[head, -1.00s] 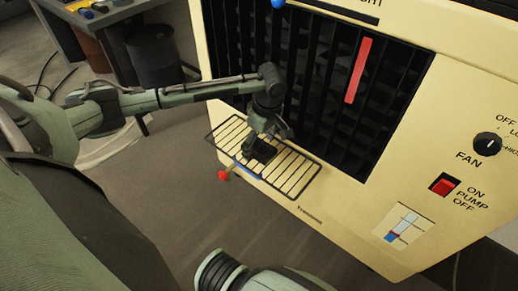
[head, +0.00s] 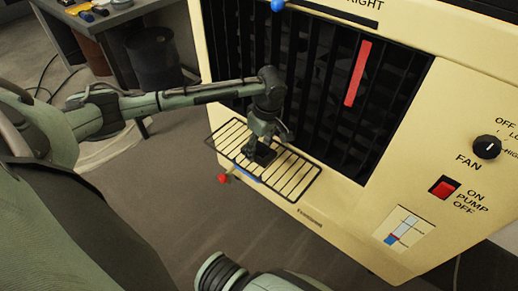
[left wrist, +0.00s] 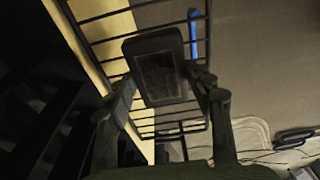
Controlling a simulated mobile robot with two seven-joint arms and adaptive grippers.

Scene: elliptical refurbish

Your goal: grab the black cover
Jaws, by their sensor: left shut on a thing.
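The black cover (head: 262,155) is a small dark block with rounded edges, over the wire rack on the front of the cream cooler. My left gripper (head: 263,143) is shut on it from above. In the left wrist view the cover (left wrist: 158,68) sits between the two fingers of my left gripper (left wrist: 165,85), with the rack bars behind it. I cannot tell whether the cover touches the rack. My right gripper is not in view.
The wire rack (head: 297,181) juts out from the cream cooler (head: 345,215). A red knob (head: 222,178) and a blue bar (head: 247,175) are at its front edge. Dark vertical louvers (head: 320,85) stand behind. A workbench (head: 115,15) and black bin (head: 154,58) are at upper left.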

